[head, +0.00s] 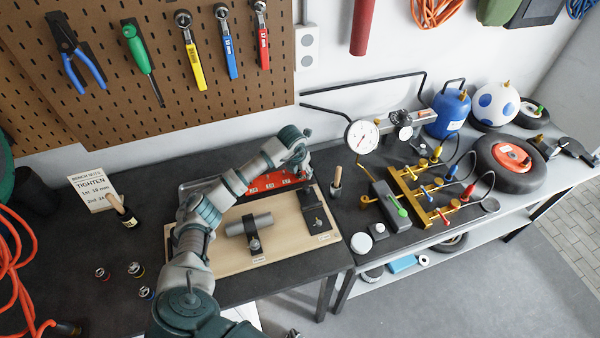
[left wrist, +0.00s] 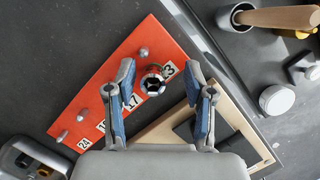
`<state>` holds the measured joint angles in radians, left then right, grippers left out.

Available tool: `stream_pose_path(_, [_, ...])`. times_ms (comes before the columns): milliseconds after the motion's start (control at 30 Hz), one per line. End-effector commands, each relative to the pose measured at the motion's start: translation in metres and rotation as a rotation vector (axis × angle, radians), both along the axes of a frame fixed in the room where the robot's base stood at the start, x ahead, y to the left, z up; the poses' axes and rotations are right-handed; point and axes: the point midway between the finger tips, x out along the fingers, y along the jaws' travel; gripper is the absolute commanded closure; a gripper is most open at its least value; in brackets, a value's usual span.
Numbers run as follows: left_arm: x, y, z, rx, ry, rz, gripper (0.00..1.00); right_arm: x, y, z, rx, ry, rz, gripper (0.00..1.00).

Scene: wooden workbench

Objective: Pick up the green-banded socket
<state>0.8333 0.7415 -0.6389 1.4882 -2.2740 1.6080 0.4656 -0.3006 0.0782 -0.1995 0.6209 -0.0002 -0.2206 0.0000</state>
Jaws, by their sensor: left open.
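My left gripper (head: 303,168) is over the red socket rail (head: 262,184) at the back of the bench. In the left wrist view the gripper (left wrist: 160,75) is open, with one finger on each side of a socket (left wrist: 153,82). This socket stands on the red rail (left wrist: 98,92), near the labels 17 and 13. I cannot tell how far the fingertips are above the rail. No green-banded socket shows clearly in the head view. My right gripper is not in view.
A wooden board (head: 190,260) bears a clamped grey cylinder (head: 249,224). A wooden-handled tool (left wrist: 270,17) stands right of the rail. Bare pegs (left wrist: 80,118) stick up from the rail.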

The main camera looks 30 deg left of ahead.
Motion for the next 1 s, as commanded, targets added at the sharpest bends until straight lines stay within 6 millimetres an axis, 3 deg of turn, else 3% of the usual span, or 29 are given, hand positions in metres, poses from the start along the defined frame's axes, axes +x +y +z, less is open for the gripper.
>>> stream_pose_path(100, [0.000,0.002,0.000,-0.001,0.000,0.002,0.47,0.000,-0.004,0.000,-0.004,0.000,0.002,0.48])
stream_pose_path(133, [0.000,0.002,0.000,-0.001,0.000,0.002,0.52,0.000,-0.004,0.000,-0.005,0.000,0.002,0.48])
stream_pose_path(333, [0.000,0.002,0.000,-0.001,0.001,0.002,1.00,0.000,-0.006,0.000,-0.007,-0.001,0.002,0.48])
stream_pose_path(700, [0.000,0.000,0.004,0.002,0.002,0.002,1.00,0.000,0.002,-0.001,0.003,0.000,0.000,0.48])
stream_pose_path(1000, [0.001,0.002,0.063,0.000,-0.005,0.002,1.00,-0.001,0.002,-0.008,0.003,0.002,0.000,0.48])
